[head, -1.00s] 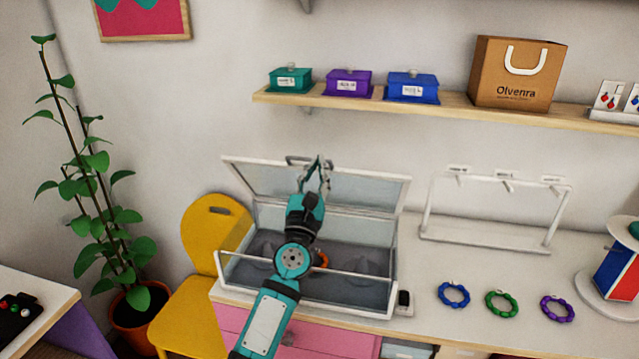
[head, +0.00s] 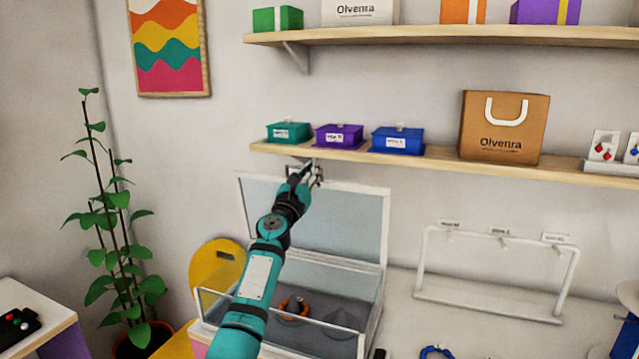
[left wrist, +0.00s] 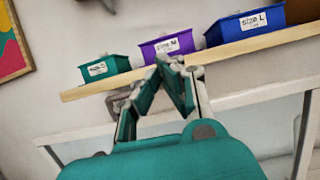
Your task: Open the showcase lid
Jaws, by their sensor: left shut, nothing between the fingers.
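The showcase (head: 372,318) is a white-framed glass case on the counter. Its glass lid (head: 335,228) stands raised, close to upright, at the back, so the case is open at the top. My left gripper (head: 318,172) is shut and empty at the lid's top edge, just below the lower shelf. I cannot tell whether it touches the lid. In the left wrist view the fingers (left wrist: 168,62) come together in front of the shelf edge, and the lid's white top bar (left wrist: 250,104) runs behind them. My right gripper is not in view.
The lower wall shelf (head: 430,165) is close above my left gripper. It bears teal (head: 288,132), purple (head: 339,136) and blue (head: 396,140) boxes and a paper bag (head: 503,128). An orange ring (head: 291,308) lies inside the showcase. A white rack (head: 490,300) stands at right.

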